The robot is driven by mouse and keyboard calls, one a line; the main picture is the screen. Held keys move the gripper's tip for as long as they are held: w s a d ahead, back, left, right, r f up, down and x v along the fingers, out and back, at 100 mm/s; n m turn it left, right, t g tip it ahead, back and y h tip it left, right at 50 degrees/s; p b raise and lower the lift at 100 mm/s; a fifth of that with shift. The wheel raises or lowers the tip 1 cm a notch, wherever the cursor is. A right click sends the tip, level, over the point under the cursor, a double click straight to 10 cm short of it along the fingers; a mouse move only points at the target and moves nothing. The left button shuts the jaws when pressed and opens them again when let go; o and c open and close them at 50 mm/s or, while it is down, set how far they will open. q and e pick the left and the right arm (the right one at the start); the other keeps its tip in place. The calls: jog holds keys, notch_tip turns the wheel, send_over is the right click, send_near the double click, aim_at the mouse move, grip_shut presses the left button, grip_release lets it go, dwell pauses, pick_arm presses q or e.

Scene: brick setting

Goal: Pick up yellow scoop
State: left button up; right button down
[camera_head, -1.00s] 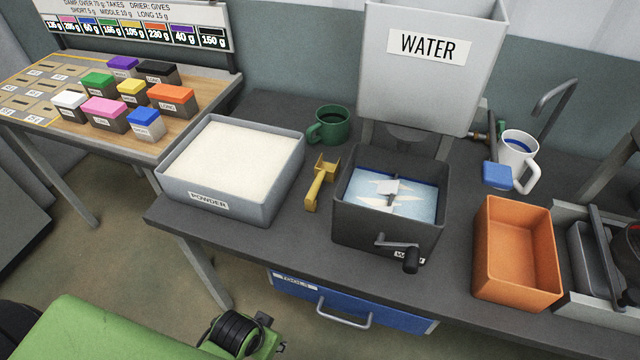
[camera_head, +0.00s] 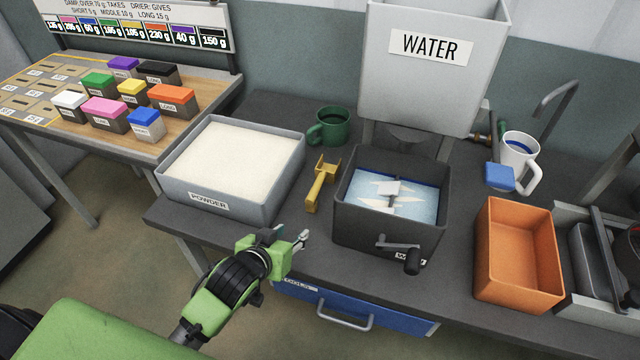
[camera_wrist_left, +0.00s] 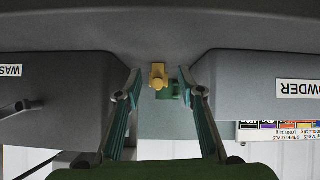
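The yellow scoop (camera_head: 317,192) lies on the dark workbench (camera_head: 284,258) between the powder box and the dark mixing box, its handle toward the front edge. My left gripper (camera_head: 290,238) is open and empty near the bench's front edge, below and left of the scoop in the head view and apart from it. In the left wrist view, which is upside down, the scoop (camera_wrist_left: 158,76) shows small and farther off, centred between the two open fingertips (camera_wrist_left: 160,76). My right gripper is not in view.
The grey powder box (camera_head: 218,213) stands left of the scoop, and the dark box (camera_head: 380,232) with a crank stands right. A green mug (camera_head: 333,128) is behind it. An orange bin (camera_head: 520,292) and a white mug (camera_head: 519,150) stand further right. The blue drawer (camera_head: 370,312) is below.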

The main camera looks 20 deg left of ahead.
aim_at(316, 183)
pick_arm(q)
jog(key=w+r+t, duration=0.1)
jog(key=w, duration=0.1)
jog(key=w+r+t, duration=0.1)
jog(key=w, duration=0.2)
jog(key=w+r+t, duration=0.1)
jog(key=w, duration=0.2)
jog(key=shift+r+n+h, duration=0.3)
jog(key=shift+r+h, duration=0.05)
jog(key=shift+h, duration=0.05)
jog(key=x, duration=0.7)
jog(key=shift+w+p, duration=0.2)
jog(key=shift+p, duration=0.1)
jog(key=shift+x, duration=0.9)
jog(key=shift+p+x, duration=0.4)
jog(key=shift+x, duration=1.6)
jog(key=shift+f, duration=0.1)
jog(key=shift+c, duration=0.4)
grip_shut()
